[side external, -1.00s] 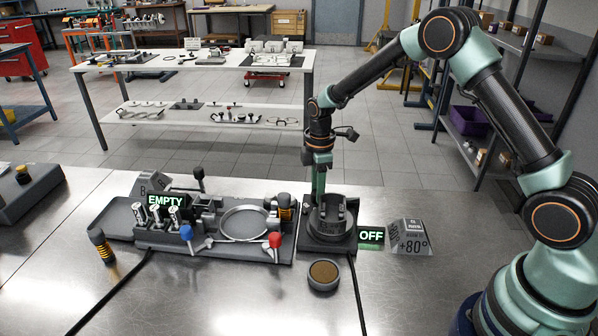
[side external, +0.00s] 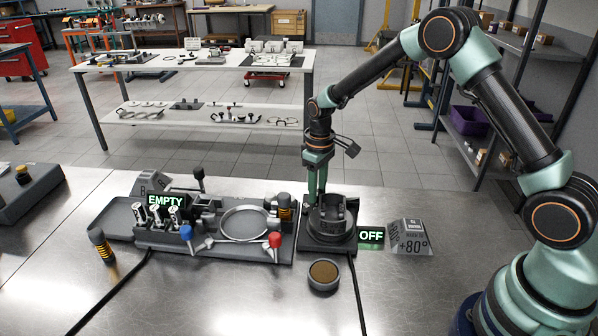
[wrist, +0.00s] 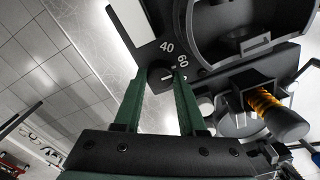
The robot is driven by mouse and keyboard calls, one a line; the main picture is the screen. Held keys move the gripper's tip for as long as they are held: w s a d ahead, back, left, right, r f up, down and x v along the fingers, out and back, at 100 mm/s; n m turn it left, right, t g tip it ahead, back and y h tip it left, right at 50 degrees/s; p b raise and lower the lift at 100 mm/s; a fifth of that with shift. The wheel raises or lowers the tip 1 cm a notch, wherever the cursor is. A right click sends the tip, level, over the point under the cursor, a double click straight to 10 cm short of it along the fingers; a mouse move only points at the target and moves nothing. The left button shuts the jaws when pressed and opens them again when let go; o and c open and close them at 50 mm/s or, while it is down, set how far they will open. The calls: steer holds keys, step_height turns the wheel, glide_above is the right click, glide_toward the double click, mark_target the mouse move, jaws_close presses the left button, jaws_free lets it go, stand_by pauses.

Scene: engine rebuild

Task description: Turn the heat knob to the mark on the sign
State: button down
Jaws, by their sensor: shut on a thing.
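The heater (side external: 330,235) is a dark block with a round ring-shaped holder on top. Its heat knob (wrist: 160,76) is a small dark cylinder beside dial marks reading 40 and 60. A small white line shows near it, but its exact pointing is too small to tell. My gripper (side external: 315,196) reaches down at the heater's back left; it also shows in the wrist view (wrist: 160,84), its green fingers closed around the knob. The knob is hidden in the side view. The grey sign (side external: 411,238) reads +80° and stands right of the heater.
A green-lit OFF display (side external: 371,236) sits between heater and sign. A dark fixture (side external: 215,248) with a ring, blue and red knobs and an EMPTY display stands at left. A round brown-topped cup (side external: 323,275) is in front.

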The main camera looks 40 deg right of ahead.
steer(key=m, duration=0.4)
steer(key=shift+m, duration=0.3)
steer(key=m, duration=0.4)
steer(key=shift+m, duration=0.4)
steer(key=shift+c, duration=2.4)
jaws_free()
step_height(320, 180, up, 12)
steer(key=shift+r, duration=0.1)
